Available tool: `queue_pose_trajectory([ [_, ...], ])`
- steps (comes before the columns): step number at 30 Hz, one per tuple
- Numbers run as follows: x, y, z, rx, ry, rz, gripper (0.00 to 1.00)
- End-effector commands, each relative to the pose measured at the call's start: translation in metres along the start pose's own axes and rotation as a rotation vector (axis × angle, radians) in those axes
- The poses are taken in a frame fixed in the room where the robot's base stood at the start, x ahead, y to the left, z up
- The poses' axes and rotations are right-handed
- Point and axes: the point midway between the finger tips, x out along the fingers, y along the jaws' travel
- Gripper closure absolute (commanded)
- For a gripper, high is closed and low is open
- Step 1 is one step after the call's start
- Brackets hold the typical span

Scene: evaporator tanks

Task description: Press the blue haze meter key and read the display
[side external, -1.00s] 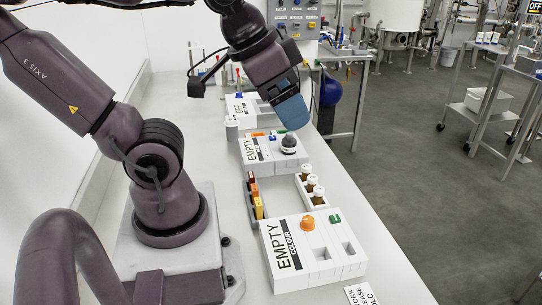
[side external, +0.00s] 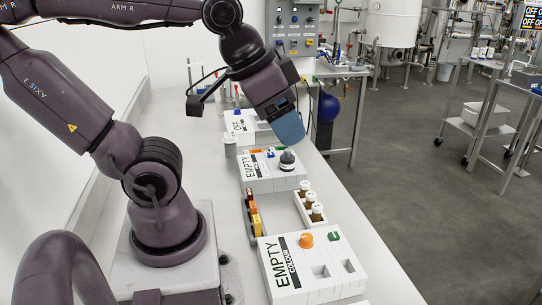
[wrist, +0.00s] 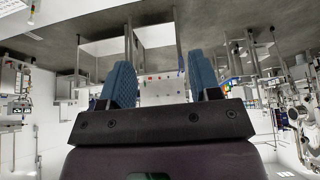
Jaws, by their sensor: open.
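My gripper (side external: 289,128) has blue fingertips and is tilted downward above the far part of the bench, over the back of the middle white box (side external: 262,177). In the wrist view my gripper (wrist: 162,82) has its fingers wide apart with nothing between them. The middle box reads EMPTY; its smaller label is too small to read. It carries a blue key (side external: 270,154) with an orange and a green one, and a dark-capped bottle (side external: 287,161). A farther white box (side external: 240,124) reads OFF and has a blue knob (side external: 237,112). I cannot tell which is the haze meter.
A nearer box (side external: 309,275) reads EMPTY COLOUR, with an orange knob (side external: 306,240) and a green key (side external: 333,233). Brown vials (side external: 310,202) stand in a white rack right of a coloured strip holder (side external: 252,216). A grey cup (side external: 230,147) stands near the far boxes.

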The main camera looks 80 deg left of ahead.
Motion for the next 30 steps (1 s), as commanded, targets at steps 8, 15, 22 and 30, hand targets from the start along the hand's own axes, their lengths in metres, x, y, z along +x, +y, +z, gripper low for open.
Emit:
queue_pose_trajectory([
  [8, 0.0, 0.0, 0.0, 0.0, 0.0, 0.0, 1.0],
  [15, 0.0, 0.0, 0.0, 0.0, 0.0, 0.0, 1.0],
  [22, 0.0, 0.0, 0.0, 0.0, 0.0, 0.0, 1.0],
  [30, 0.0, 0.0, 0.0, 0.0, 0.0, 0.0, 1.0],
])
